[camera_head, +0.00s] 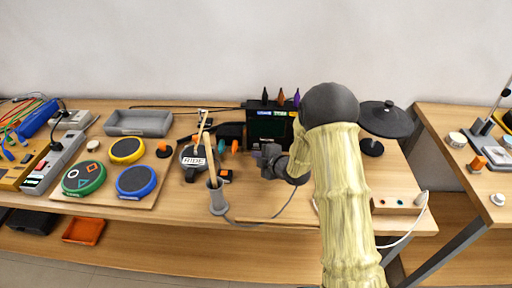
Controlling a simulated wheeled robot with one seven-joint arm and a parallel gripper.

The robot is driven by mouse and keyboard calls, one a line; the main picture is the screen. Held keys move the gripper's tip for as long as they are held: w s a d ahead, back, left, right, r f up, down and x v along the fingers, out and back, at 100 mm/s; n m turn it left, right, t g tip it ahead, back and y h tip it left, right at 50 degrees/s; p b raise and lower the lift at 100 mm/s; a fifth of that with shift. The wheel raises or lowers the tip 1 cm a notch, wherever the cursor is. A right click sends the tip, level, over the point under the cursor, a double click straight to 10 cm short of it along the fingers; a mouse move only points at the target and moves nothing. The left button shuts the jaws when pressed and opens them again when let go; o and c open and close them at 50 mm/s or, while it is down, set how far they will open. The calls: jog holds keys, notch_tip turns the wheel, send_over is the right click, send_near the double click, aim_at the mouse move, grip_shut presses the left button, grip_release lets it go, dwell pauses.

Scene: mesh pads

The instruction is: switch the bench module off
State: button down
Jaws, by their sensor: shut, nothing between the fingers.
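A black box with a dark screen and small coloured labels along its top (268,123) stands at the back of the bench; it looks like the module. Whether it is on cannot be told. Its power switch is not clear at this size. My gripper (263,156) is shut and empty, just in front of the box's lower part. My arm and gripper hide the area to the right of the box and part of its lower front. I cannot tell whether the gripper touches the box.
A grey cup with wooden sticks (217,197) stands front left of my gripper, with a cable near it. Round pads, green (84,177), yellow (126,150) and blue (136,181), lie left. A black cymbal-like disc (386,120) stands right. Bare wood shows at the front.

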jog(key=shift+s+a+b, duration=0.1)
jog(key=shift+s+b, duration=0.8)
jog(key=shift+s, duration=1.6)
jog(key=d+m+h, duration=0.1)
jog(key=s+d+r+m+h, duration=0.1)
jog(key=d+m, duration=0.1)
jog(key=d+r+m+h, duration=0.1)
jog(key=d, duration=0.1)
jog(key=shift+s+d+r, duration=0.15)
jog(key=shift+d, duration=0.1)
jog(key=s+d+r+m+g+h, duration=0.35)
jog(key=s+d+m, duration=0.25)
jog(key=s+m, duration=0.45)
jog(key=s+d+r+m+g+h, duration=0.2)
jog(key=s+d+m+g, duration=0.25)
jog(key=s+m, duration=0.6)
notch_tip(320, 180, up, 13)
jog(key=s+n+p, duration=0.1)
jog(key=n+p, duration=0.2)
jog(key=p, duration=0.9)
jog(key=shift+s+d+p, duration=0.3)
jog(key=shift+d+p, duration=0.1)
jog(key=shift+d, duration=0.05)
